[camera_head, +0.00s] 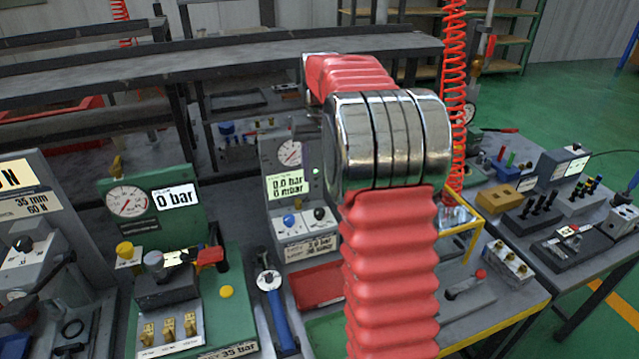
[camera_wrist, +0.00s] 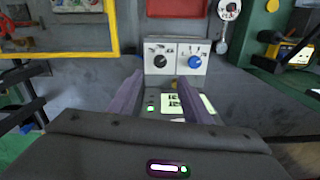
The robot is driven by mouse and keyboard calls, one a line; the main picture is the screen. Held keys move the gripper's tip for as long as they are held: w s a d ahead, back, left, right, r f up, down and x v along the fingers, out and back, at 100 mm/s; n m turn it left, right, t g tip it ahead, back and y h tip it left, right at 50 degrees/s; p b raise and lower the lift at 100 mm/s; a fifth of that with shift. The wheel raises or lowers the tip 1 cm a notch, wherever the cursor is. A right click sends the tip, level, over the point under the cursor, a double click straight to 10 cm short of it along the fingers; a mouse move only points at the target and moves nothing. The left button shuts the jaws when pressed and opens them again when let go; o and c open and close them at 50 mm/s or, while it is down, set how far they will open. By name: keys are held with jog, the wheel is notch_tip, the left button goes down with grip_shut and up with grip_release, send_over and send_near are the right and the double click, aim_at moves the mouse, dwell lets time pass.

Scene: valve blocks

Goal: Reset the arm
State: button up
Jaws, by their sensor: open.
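My gripper (camera_wrist: 162,84) shows in the wrist view as two dark fingers spread apart with nothing held between them. Beyond the fingertips is a grey control panel (camera_wrist: 176,45) with a black knob (camera_wrist: 160,58) and a blue knob (camera_wrist: 194,62). Its display (camera_wrist: 175,104) shows between the fingers; I cannot tell the distance to it. In the head view my arm, with red bellows and a chrome joint, rises through the middle and bends away. My gripper cannot be made out there. The grey gauge panel (camera_head: 278,165) stands left of the arm.
A green valve block (camera_head: 225,290) with a gauge board (camera_head: 130,204) stands at left. A blue-handled tool (camera_head: 278,310) lies beside it. A red coiled hose (camera_head: 453,90) hangs behind my arm. Small fixtures (camera_head: 535,205) crowd the right bench. Green floor (camera_head: 600,110) is open at the upper right.

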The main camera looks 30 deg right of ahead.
jog(key=shift+r, duration=0.55)
